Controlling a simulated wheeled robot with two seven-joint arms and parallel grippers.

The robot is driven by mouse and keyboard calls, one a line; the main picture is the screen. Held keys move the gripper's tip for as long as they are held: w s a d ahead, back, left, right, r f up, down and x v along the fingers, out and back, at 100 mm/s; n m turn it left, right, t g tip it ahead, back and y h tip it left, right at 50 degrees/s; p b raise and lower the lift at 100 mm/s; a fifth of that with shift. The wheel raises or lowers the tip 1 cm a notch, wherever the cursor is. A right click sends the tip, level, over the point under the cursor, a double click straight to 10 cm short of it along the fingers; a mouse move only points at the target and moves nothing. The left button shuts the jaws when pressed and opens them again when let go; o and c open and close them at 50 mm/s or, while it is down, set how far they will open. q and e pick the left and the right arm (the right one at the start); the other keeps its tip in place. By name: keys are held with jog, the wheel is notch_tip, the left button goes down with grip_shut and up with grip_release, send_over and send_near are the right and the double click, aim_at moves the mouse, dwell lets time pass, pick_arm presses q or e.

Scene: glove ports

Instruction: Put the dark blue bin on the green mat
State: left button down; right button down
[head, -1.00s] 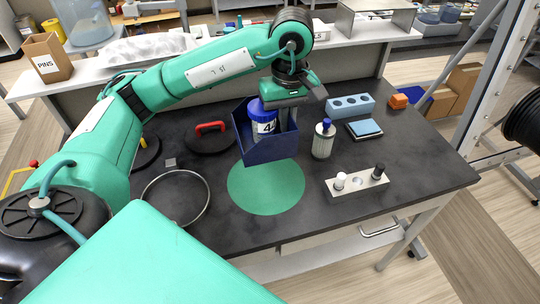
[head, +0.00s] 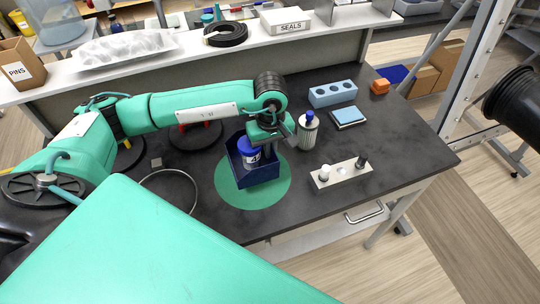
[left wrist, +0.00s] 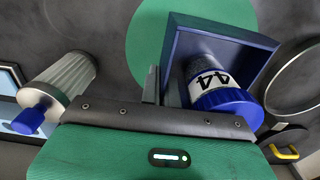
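The dark blue bin (head: 264,175) is over the green mat (head: 233,198), upright in the head view; I cannot tell whether its base touches the mat. A jar (head: 249,155) with a blue lid and a "44" label is inside the bin. My left gripper (head: 272,139) is at the bin's rear right side. In the left wrist view its fingers (left wrist: 160,86) close on one wall of the bin (left wrist: 226,32), and the mat (left wrist: 146,40) shows beyond. My right gripper is not in view.
A ribbed canister with a blue cap (head: 307,132) stands close right of the gripper. A pale block with pegs (head: 341,174) is right of the mat. A blue holed block (head: 332,94) is behind. A metal ring (head: 145,181) lies left. The front table area is clear.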

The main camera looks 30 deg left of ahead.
aim_at(270, 161)
pick_arm(q)
jog(key=shift+f, duration=0.55)
notch_tip(270, 161, down, 3)
jog(key=shift+f+p, duration=0.2)
jog(key=shift+p, duration=0.45)
jog(key=shift+f, duration=0.3)
jog(key=c, duration=1.7)
grip_release()
